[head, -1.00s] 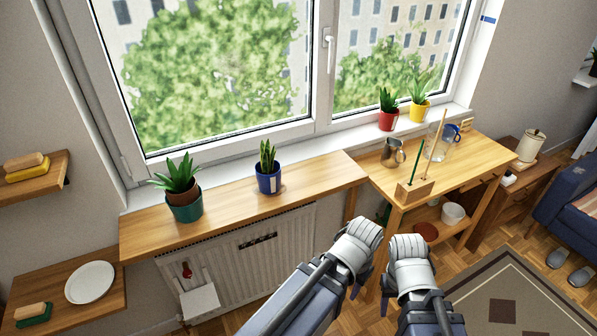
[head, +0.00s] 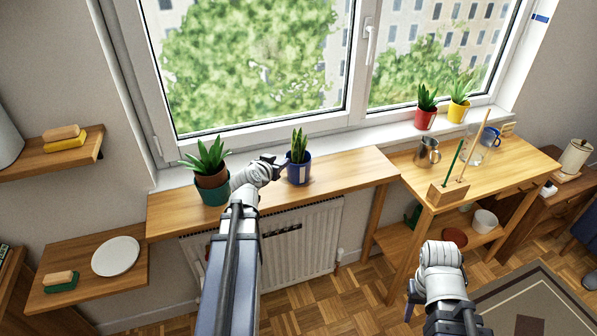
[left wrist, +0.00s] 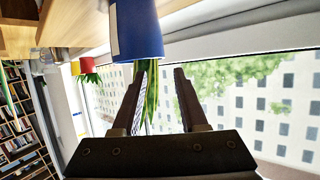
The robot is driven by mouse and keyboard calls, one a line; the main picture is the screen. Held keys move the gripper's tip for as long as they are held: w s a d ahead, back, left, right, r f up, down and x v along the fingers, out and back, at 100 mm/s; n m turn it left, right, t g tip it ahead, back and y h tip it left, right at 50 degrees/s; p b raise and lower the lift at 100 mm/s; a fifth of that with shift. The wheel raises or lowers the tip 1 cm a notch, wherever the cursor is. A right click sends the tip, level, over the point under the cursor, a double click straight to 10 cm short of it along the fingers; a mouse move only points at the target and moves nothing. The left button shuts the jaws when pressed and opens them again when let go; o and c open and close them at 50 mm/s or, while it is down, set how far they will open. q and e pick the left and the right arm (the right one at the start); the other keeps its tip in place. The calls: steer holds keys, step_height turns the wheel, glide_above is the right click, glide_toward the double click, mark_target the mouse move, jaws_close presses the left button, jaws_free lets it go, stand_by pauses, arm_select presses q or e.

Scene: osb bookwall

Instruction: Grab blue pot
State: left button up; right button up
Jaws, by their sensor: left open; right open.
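The blue pot (head: 299,174) with a white label and upright green leaves stands on the wooden shelf below the window. My left gripper (head: 279,161) is just to its left at about the height of the rim, open and empty.
A green pot (head: 214,191) with a plant stands close left of my left wrist. Red (head: 425,119) and yellow (head: 458,111) pots stand on the window sill. The desk at right holds a metal pitcher (head: 427,154) and a wooden holder (head: 448,192). The shelf right of the blue pot is clear.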

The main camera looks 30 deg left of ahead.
mark_target(286, 156)
arm_select(q)
steer(key=shift+b+x, duration=1.65)
steer(key=shift+x, duration=2.3)
steer(key=shift+s+a, duration=0.1)
steer(key=shift+a, duration=0.05)
steer(key=shift+c, duration=0.4)
jaws_close()
steer(key=shift+f, duration=0.1)
